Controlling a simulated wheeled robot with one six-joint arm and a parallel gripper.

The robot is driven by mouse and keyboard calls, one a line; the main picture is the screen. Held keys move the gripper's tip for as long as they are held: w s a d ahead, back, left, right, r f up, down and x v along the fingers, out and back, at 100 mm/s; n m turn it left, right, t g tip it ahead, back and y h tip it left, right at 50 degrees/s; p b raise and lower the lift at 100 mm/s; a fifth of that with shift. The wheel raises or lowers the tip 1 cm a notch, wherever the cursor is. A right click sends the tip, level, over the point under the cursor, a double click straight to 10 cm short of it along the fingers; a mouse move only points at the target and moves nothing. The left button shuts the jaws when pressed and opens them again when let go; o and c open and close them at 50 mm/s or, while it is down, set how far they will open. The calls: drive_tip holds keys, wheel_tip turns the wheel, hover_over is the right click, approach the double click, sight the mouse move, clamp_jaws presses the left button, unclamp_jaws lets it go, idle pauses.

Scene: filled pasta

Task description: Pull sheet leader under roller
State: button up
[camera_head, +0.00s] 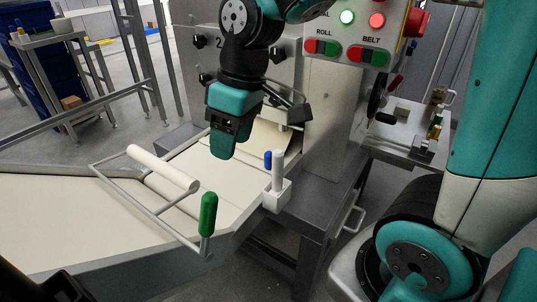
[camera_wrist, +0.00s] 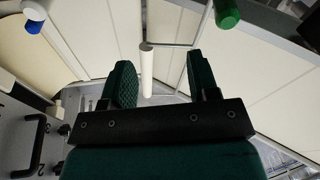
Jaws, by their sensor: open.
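My gripper (camera_head: 222,148) is open and hangs above the cream belt, just in front of the machine's outlet. In the wrist view its two dark green fingers (camera_wrist: 158,78) are spread, with nothing held between them. A tan sheet (camera_head: 268,140), which looks like the sheet leader, lies at the outlet behind my gripper; the gripper partly hides it. It seems to show at the left of the wrist view (camera_wrist: 28,58). The white roller (camera_head: 162,167) sits on a swing frame with a green handle (camera_head: 208,214), left of my gripper. It appears between the fingers in the wrist view (camera_wrist: 147,72), beyond them.
The cream belt (camera_head: 60,215) runs to the left and is bare. The machine's panel has ROLL and BELT buttons (camera_head: 345,52), with green and red lamps lit.

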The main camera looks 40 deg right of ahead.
drive_tip(key=w+d+f+h, duration=0.2)
drive_tip(key=w+d+f, duration=0.1)
drive_tip(key=w+d, duration=0.65)
approach(269, 152)
drive_tip(key=shift+m+g+h, duration=0.3)
drive_tip(key=shift+h, duration=0.1)
drive_tip(key=f, duration=0.7)
drive_tip(key=a+f+b, duration=0.1)
drive_tip(key=f, duration=0.3)
drive_tip(key=shift+w, duration=0.25)
drive_tip(key=shift+f, duration=0.6)
